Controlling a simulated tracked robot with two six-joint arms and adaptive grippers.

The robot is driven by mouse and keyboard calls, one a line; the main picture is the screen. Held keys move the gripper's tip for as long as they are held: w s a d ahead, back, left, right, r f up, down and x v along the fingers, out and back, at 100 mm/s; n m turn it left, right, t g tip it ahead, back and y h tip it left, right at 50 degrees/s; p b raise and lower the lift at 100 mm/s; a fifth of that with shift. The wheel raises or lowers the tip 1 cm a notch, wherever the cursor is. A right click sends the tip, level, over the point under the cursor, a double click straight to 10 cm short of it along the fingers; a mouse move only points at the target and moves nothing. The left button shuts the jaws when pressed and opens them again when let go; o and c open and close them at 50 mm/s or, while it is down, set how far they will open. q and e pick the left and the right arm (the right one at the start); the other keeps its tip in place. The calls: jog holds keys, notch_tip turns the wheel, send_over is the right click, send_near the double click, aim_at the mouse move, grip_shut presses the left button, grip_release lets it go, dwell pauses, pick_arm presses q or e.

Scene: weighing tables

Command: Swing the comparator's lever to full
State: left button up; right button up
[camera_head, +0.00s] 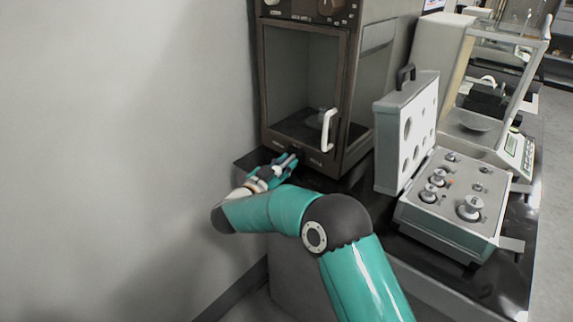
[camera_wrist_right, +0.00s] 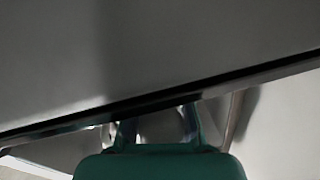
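The comparator (camera_head: 350,85) is a tall dark brown cabinet with a glass front door and a white door handle (camera_head: 328,130). A low front strip below the door carries small labels, and a small dark part there, perhaps the lever (camera_head: 297,152), is partly hidden by my right gripper. My right gripper (camera_head: 290,161) is at the left part of this strip, close to it; contact cannot be told. In the right wrist view a grey panel covers the fingertips of my right gripper (camera_wrist_right: 160,125), so its opening is unclear. My left gripper is not in view.
An open grey weight case (camera_head: 445,238) with several metal weights stands right of the cabinet, its lid (camera_head: 384,140) upright. A glass-sided balance (camera_head: 480,150) stands behind it. A bare wall (camera_head: 120,130) is close on the left of my right arm.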

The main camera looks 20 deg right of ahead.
jog(key=shift+o, duration=1)
jog(key=shift+s, duration=0.1)
jog(key=v, duration=1.2)
jog(key=shift+f, duration=0.1)
